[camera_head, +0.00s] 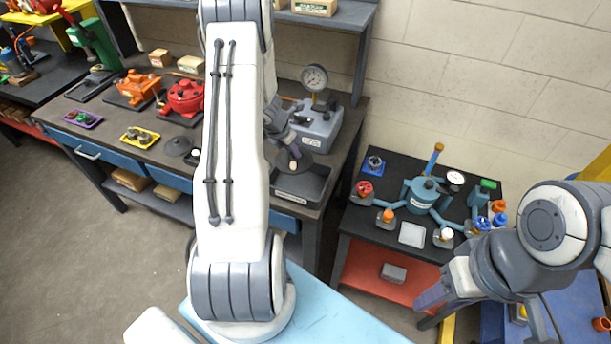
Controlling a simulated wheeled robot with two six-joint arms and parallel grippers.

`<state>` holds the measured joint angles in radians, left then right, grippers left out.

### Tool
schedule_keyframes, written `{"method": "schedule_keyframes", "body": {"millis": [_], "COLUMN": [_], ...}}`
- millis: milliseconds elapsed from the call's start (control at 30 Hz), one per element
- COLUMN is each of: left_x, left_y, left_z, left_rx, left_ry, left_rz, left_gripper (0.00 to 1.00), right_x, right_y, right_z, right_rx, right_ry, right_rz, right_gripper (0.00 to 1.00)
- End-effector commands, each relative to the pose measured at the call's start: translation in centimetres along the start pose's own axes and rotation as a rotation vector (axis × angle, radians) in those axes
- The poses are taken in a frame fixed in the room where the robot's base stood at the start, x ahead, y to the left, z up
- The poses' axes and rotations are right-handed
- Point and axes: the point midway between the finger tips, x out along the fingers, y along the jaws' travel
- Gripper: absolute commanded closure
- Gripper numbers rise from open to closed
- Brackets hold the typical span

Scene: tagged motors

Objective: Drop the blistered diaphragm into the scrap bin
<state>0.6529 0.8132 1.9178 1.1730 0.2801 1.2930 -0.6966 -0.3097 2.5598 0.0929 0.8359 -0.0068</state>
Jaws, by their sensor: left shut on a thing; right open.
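My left gripper (287,138) is shut on a dark round diaphragm (304,161) with a pale spot near its middle. It holds the diaphragm over the back part of an open dark grey bin (318,198) on the workbench. The bin has a small label on its front; I cannot read it, and my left arm hides its left side. I cannot tell how high the diaphragm is above the bin. My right gripper (482,316) is open and empty at the lower right, in front of the small dark table.
A grey gauge stand (318,130) stands right behind the bin. Another dark disc (178,146) lies on the bench left of my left arm, near red (184,98) and orange (137,88) motor parts. The dark side table (385,225) carries a blue valve body and several fittings.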

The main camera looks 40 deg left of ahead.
Motion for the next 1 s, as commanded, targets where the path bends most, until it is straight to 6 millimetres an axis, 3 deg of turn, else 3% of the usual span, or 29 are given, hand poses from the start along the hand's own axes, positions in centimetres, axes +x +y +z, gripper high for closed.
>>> {"method": "schedule_keyframes", "body": {"millis": [600, 933, 967, 1000], "left_x": [5.4, 5.5, 5.5, 5.5], "left_y": [0.0, 0.0, 0.0, 0.0], "left_z": [-2.2, -2.2, -2.2, -2.2], "left_rx": [0.002, 0.002, 0.002, 0.002], "left_ry": [0.000, -0.001, -0.001, -0.001], "left_rz": [-0.001, 0.000, -0.001, -0.001], "left_gripper": [1.00, 1.00, 0.72, 0.56], "right_x": [5.6, 5.7, 5.7, 5.7], "right_y": [0.4, 0.4, 0.4, 0.4], "right_z": [0.3, 0.3, 0.3, 0.3], "right_rx": [0.003, 0.004, 0.004, 0.004], "right_ry": [0.000, 0.000, 0.000, 0.000], "right_rz": [0.000, 0.000, 0.000, 0.000], "right_gripper": [0.47, 0.47, 0.47, 0.47]}}
